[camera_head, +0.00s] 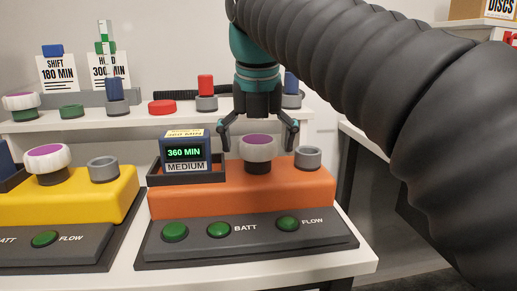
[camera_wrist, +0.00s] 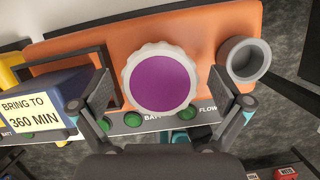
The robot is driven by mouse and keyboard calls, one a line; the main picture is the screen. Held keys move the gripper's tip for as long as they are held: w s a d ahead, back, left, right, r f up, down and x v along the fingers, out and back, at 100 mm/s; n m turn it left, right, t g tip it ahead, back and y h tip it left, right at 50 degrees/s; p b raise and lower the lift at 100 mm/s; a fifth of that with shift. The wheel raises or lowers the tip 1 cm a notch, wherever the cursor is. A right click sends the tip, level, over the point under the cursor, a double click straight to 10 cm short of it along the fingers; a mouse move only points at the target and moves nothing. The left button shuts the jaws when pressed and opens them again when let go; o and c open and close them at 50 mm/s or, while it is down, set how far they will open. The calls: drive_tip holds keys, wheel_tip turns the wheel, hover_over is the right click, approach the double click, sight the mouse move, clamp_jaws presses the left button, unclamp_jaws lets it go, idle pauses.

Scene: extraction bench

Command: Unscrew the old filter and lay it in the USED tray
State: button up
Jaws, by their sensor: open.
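A white, ridge-edged filter with a purple top (camera_head: 257,148) sits on the orange unit (camera_head: 200,200). It also shows in the wrist view (camera_wrist: 160,82), near the middle. My gripper (camera_head: 258,138) is open above and around this filter, one finger on each side. In the wrist view my gripper's fingers (camera_wrist: 160,95) stand apart from the filter's rim. A similar purple-topped filter (camera_head: 47,158) sits on the yellow unit (camera_head: 95,200) at left. I see no tray marked USED.
A grey open cylinder (camera_head: 308,157) stands close right of the filter. A blue block reading 360 MIN (camera_head: 184,150) sits in a dark holder at left. Green buttons (camera_head: 174,232) line the front. A shelf (camera_head: 60,126) behind holds several coloured caps and cards. Dark floor lies right.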

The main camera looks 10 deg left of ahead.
drive_tip(key=m+h, duration=0.1)
drive_tip(key=m, duration=0.5)
drive_tip(key=shift+h, duration=0.4)
drive_tip(key=m, duration=0.3)
drive_tip(key=m+g+h, duration=0.1)
drive_tip(key=m, duration=0.3)
drive_tip(key=shift+g+h, duration=0.3)
drive_tip(key=shift+c, duration=0.3)
drive_tip(key=c, duration=1.2)
drive_tip(key=n, duration=0.3)
drive_tip(key=shift+t+y, duration=0.4)
drive_tip(key=shift+c, duration=0.2)
drive_tip(key=n+y, duration=0.1)
drive_tip(key=n, duration=0.3)
drive_tip(key=shift+n+t, duration=0.3)
drive_tip(key=n+y, duration=0.1)
drive_tip(key=n, duration=0.2)
drive_tip(key=n+y, duration=0.1)
drive_tip(key=n, duration=0.3)
